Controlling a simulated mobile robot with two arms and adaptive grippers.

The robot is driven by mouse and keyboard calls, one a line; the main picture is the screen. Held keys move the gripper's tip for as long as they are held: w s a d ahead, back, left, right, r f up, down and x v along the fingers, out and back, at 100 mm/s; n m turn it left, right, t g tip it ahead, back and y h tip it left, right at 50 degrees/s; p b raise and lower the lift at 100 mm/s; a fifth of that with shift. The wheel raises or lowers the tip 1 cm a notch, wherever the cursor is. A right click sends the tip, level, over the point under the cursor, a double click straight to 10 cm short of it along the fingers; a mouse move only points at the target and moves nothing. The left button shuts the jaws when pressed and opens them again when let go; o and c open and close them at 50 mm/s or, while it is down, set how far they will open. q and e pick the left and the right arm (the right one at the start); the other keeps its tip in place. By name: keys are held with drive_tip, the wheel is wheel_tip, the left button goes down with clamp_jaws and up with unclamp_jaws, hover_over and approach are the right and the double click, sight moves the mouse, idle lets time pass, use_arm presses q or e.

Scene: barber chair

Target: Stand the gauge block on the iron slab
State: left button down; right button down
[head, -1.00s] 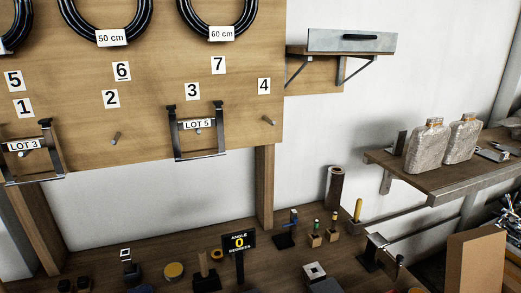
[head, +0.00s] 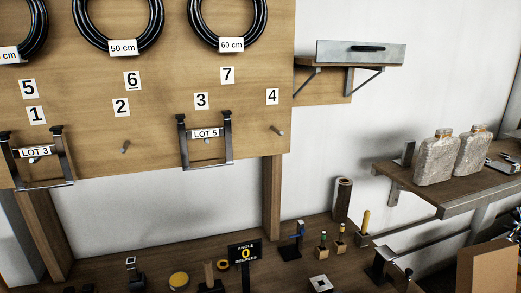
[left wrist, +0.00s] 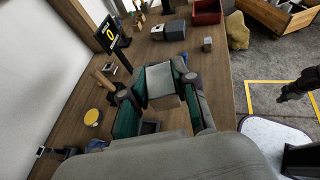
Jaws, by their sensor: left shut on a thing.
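My left gripper (left wrist: 160,92), with green pads, is shut on a grey block (left wrist: 163,76) in the left wrist view. The block is between the two fingers, above the wooden bench; I take it to be the gauge block, but its markings are not visible. The gripper's own body hides the near part of the bench. I cannot pick out the iron slab with certainty in either view. A dark shape at the right edge of the left wrist view looks like my right gripper (left wrist: 298,86); its fingers are not clear. Neither gripper shows in the head view.
The bench holds an angle sign (head: 244,252), a yellow round tin (head: 179,281), small tools and a dark roll (head: 342,198). A red bin (left wrist: 207,12) stands farther along it. A pegboard (head: 150,75) and shelf (head: 450,190) are above. A small grey cube (left wrist: 207,44) sits near the bench edge.

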use_arm(q)
drive_tip(key=d+f+m+g, duration=0.1)
drive_tip(key=d+f, duration=0.3)
drive_tip(key=d, duration=0.6)
drive_tip(key=w+d+f+m+g+h, duration=0.1)
drive_tip(key=d+f, duration=0.4)
drive_tip(key=d, duration=0.5)
drive_tip(key=w+d+f+g, duration=0.1)
drive_tip(key=d+f, duration=0.4)
drive_tip(key=d, duration=0.5)
drive_tip(key=shift+w+d+m+h, duration=0.15)
drive_tip(key=shift+w+m+h, duration=0.1)
drive_tip(key=shift+m+h, duration=0.15)
drive_tip(key=a+f, duration=0.2)
drive_tip(key=a, duration=0.1)
drive_tip(key=s+a+f, duration=0.1)
drive_tip(key=a+f, duration=0.1)
drive_tip(key=a, duration=0.2)
drive_tip(key=a+f+b, duration=0.1)
drive_tip(key=a+f, duration=0.2)
drive_tip(key=a, duration=0.1)
drive_tip(key=shift+s+a+f, duration=0.1)
drive_tip(key=shift+s+a, duration=0.15)
drive_tip(key=shift+s, duration=0.1)
drive_tip(key=shift+a+f, duration=0.1)
drive_tip(key=shift+f, duration=1.7)
